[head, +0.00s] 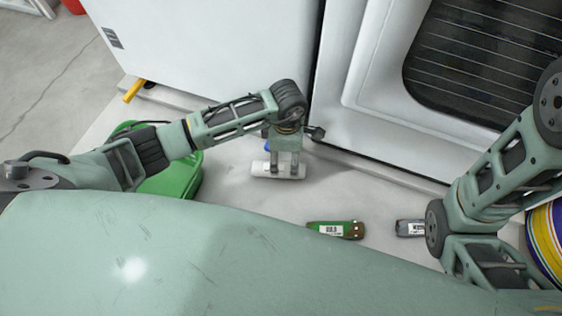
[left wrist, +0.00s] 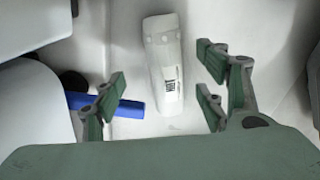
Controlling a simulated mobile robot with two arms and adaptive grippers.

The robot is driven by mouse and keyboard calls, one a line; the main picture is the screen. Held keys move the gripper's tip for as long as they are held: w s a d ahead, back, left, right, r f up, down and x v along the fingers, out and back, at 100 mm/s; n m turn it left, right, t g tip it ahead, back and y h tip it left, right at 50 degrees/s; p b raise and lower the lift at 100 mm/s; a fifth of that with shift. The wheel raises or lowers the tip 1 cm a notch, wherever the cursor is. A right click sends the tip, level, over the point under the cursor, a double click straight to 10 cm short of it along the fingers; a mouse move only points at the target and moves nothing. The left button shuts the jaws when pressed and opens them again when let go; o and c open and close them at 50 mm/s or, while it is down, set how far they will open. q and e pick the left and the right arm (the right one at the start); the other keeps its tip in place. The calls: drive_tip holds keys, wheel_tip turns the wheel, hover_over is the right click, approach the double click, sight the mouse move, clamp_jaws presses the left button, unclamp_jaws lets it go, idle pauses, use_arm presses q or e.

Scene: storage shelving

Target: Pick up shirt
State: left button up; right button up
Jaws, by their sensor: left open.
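No thing here is plainly a shirt. A long white item (head: 261,170) with a printed label lies on the pale floor below my left gripper (head: 283,171). In the left wrist view the white item (left wrist: 163,65) lies lengthwise between the spread green fingers of my left gripper (left wrist: 163,92), with gaps on both sides. The gripper is open and empty, pointing down. A green and brown labelled item (head: 335,230) and a grey labelled item (head: 411,228) lie to the right. My right arm is at the right; its gripper does not show.
A blue item (left wrist: 115,105) lies left of the white one. A green bin-like object (head: 170,183) stands left of the gripper. White appliances with a door (head: 375,125) stand behind. A striped round object (head: 548,235) is at the right edge. Floor between the labelled items is clear.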

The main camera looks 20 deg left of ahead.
sight(287, 165)
use_arm(q)
drive_tip(key=shift+s+f+b, duration=0.1)
drive_tip(key=shift+f+b, duration=0.25)
drive_tip(key=shift+f, duration=0.55)
drive_tip(key=f+b, duration=0.5)
drive_tip(key=shift+d, duration=0.3)
drive_tip(key=shift+r, duration=0.1)
drive_tip(key=shift+c, duration=0.5)
drive_tip(key=c, duration=1.1)
drive_tip(key=shift+c, duration=0.6)
drive_tip(key=shift+r, duration=0.1)
